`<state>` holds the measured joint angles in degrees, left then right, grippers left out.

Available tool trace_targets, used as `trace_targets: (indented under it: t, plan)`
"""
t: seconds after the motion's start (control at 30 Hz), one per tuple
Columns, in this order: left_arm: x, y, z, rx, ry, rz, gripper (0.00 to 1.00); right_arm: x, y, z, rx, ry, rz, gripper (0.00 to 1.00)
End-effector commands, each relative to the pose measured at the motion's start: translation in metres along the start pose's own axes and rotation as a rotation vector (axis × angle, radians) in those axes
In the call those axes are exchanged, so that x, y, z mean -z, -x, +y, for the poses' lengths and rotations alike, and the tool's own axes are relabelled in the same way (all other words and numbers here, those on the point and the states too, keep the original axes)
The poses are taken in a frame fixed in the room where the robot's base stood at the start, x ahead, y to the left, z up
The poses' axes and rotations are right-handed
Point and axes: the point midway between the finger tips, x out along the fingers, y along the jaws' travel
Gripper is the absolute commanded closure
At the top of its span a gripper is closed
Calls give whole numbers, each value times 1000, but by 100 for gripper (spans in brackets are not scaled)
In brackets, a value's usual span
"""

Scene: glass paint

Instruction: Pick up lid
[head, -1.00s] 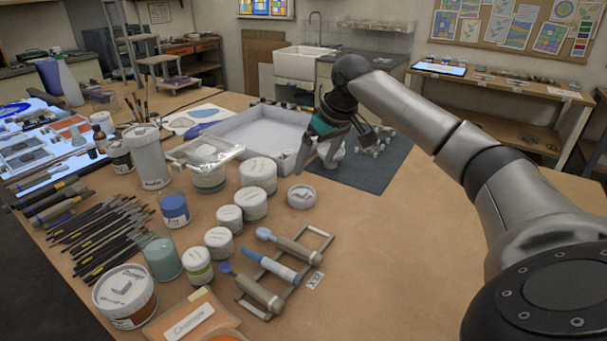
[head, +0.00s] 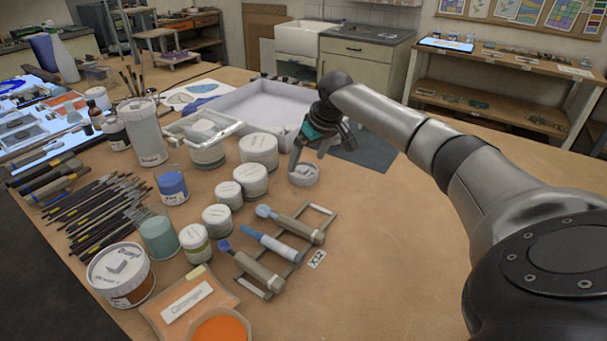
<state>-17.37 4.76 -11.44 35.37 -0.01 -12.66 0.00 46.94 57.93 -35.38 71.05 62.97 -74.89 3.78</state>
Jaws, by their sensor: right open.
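A small round white lid (head: 304,176) with a raised grip lies on the wooden table in the head view, right of the white jars. My right gripper (head: 308,158) is open just above and behind it, fingers pointing down. The fingers overlap the lid's far side in the picture, and I cannot tell if they touch it. Nothing shows between the fingers. My left gripper is out of view.
White-lidded jars (head: 258,151) stand close left of the lid. A white tray (head: 262,102) and a dark mat (head: 374,156) lie behind. The table (head: 400,250) is clear at right.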

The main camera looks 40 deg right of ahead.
Motion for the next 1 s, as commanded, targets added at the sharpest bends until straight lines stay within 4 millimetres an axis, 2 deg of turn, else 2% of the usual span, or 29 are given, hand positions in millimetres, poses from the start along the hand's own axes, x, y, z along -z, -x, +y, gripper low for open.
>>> trace_targets:
  t: [0.1, 0.23, 0.57, 1.0]
  plan:
    - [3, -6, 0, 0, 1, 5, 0, -2, -21, 0, 1, 0, -2, 0]
    - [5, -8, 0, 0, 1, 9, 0, -2, -35, 0, 1, 0, -1, 0]
    - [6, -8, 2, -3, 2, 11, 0, -2, -39, 1, 0, 1, -1, 0]
    - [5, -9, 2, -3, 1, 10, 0, -2, -39, 1, 0, 1, -1, 50]
